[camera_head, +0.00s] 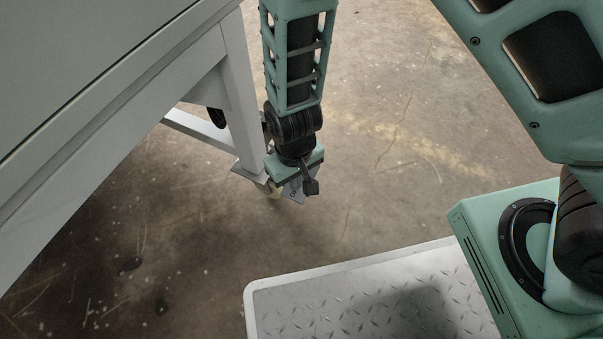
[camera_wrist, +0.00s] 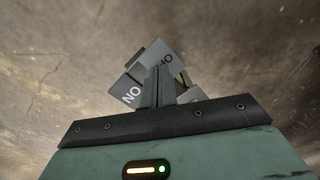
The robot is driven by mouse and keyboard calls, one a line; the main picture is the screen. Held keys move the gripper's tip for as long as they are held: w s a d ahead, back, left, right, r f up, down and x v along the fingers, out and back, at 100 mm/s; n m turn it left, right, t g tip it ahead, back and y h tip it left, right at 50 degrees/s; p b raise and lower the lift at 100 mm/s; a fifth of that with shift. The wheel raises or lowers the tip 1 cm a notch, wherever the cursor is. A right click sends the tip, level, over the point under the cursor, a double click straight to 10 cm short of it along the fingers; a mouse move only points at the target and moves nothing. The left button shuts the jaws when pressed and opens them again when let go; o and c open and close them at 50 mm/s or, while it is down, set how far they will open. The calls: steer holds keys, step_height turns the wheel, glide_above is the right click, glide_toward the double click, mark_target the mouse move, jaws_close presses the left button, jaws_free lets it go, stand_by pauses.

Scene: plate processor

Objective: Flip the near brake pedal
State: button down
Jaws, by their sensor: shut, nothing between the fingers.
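The near brake pedal (camera_head: 297,193) is a small grey metal plate low at the foot of the grey table leg. In the wrist view the pedal (camera_wrist: 129,93) shows grey lettered faces, one reading like "NO" or "ON", beyond and beside the fingers. My gripper (camera_wrist: 160,82) points down, its fingers together with nothing held. The fingertips overlap the pedal in the wrist view; I cannot tell whether they touch it. In the head view my gripper (camera_head: 275,184) is at the leg's foot, largely hidden behind my wrist.
The grey table (camera_head: 80,75) fills the upper left, with its leg (camera_head: 240,100) beside my arm. Another dark wheel (camera_head: 217,117) shows behind the leg. Bare concrete floor (camera_head: 400,170) lies open to the right of my gripper.

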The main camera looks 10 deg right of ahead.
step_height(320, 180, up, 6)
steer(key=p, duration=0.6)
steer(key=shift+r+p, duration=0.2)
steer(key=shift+p, duration=0.15)
steer(key=shift+r, duration=0.1)
step_height(320, 180, up, 13)
steer(key=s+a+y+p, duration=0.1)
steer(key=s+p, duration=0.1)
steer(key=p, duration=0.2)
steer(key=s+d+r+n+p, duration=0.1)
steer(key=s+d+r+p, duration=0.15)
steer(key=r, duration=0.65)
steer(key=s+d+r+n+p, duration=0.15)
steer(key=s+d+r, duration=0.25)
steer(key=r, duration=0.4)
steer(key=s+d+r+n+p, duration=0.1)
steer(key=s+d+r+p, duration=0.2)
steer(key=r, duration=0.6)
step_height(320, 180, up, 37)
steer(key=p, duration=3.8)
steer(key=shift+w+a, duration=0.15)
steer(key=shift+a, duration=0.05)
steer(key=shift+f, duration=0.1)
